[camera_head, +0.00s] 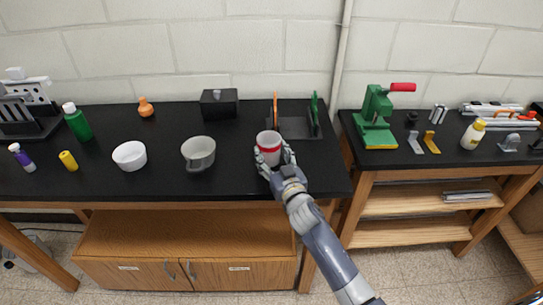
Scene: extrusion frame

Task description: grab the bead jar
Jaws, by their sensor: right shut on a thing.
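The bead jar (268,141) looks like a small red jar with a white top and a pale band. It stands upright at the right part of the black bench top. My right gripper (272,162) is shut on it from the front, with fingers on its near and right sides. I cannot tell whether the jar still touches the bench. My left gripper is not in view.
Behind the jar is a dark holder (298,127) with orange and green uprights. A grey mug (198,153) and white bowl (130,155) stand to the left. A black box (219,104) is at the back. A green press (376,120) stands on the right bench.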

